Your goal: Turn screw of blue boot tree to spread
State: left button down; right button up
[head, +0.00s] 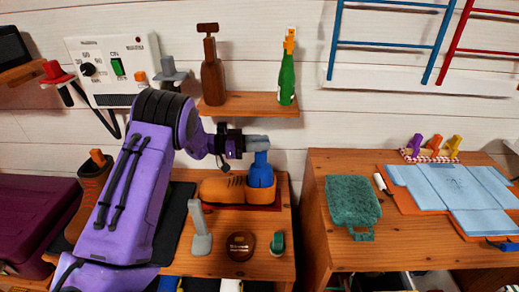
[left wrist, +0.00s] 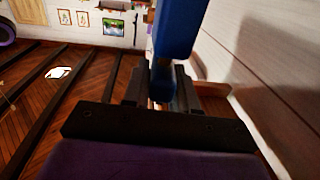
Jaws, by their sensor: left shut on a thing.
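The blue boot tree (head: 261,172) sits in the opening of an orange-brown shoe (head: 222,189) on the right part of the wooden bench. Its blue stem rises upright from the shoe. My left gripper (head: 258,142) reaches in from the left, level, with its grey fingers at the top of that stem. In the left wrist view my dark fingers (left wrist: 161,88) are shut on the blue screw part (left wrist: 176,38), which passes between them. The fingers hide the screw's gripped end. My right gripper is not in view.
A grey-handled tool (head: 201,232), a round brown tin (head: 240,246) and a green-topped item (head: 277,243) stand in front of the shoe. A shelf (head: 246,110) with a brown bottle and a green bottle (head: 287,80) hangs above. A brown boot (head: 92,190) is left.

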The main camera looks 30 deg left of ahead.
pick_arm(q)
jog(key=shift+f+m+g+h+b, duration=0.1)
jog(key=shift+m+g+h+b, duration=0.2)
jog(key=shift+m+g+b, duration=0.15)
jog(key=shift+g, duration=0.35)
jog(key=c, duration=1)
grip_release()
jog(key=shift+o, duration=0.2)
jog(key=b+v, duration=0.2)
jog(key=v, duration=0.8)
jog(key=shift+a, duration=0.25)
jog(key=shift+s+f, duration=0.15)
